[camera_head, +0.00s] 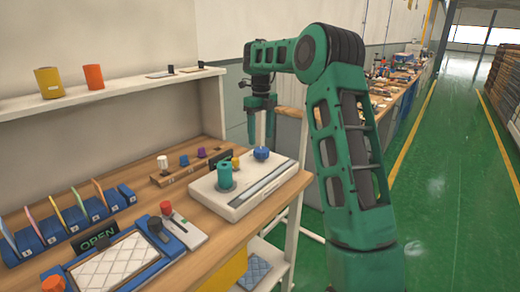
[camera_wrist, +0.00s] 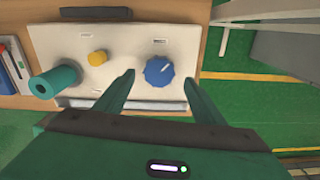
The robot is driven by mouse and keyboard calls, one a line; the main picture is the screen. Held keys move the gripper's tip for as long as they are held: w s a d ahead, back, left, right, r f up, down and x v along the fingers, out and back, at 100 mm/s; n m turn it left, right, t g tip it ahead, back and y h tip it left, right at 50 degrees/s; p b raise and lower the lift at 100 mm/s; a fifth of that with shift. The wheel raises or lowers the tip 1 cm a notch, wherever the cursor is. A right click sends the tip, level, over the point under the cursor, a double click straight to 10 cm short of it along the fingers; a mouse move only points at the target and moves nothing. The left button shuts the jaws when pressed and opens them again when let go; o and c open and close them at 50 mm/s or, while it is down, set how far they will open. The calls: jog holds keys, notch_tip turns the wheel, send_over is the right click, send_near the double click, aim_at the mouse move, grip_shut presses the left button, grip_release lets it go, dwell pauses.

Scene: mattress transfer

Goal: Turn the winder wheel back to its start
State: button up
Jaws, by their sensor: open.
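A blue scalloped wheel (camera_head: 262,153) sits at the right end of a white device (camera_head: 233,207) on the wooden bench. In the wrist view the wheel (camera_wrist: 159,70) has a white mark on its top pointing up and right. My gripper (camera_head: 261,135) is open and points down above the wheel. In the wrist view its fingertips (camera_wrist: 158,79) are spread, with the wheel seen between and slightly beyond them. The fingers hold nothing. I cannot tell whether either finger touches the wheel.
A teal cylinder (camera_head: 225,176) and a yellow knob (camera_wrist: 98,58) stand on the same device, left of the wheel. A rack with small knobs (camera_head: 184,161) is behind. A quilted pad in a blue frame (camera_head: 108,264) lies at front left. Green floor is clear at right.

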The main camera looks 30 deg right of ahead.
aim_at(261, 149)
notch_tip(261, 149, down, 6)
jog(key=shift+r, duration=0.1)
dwell(0.4)
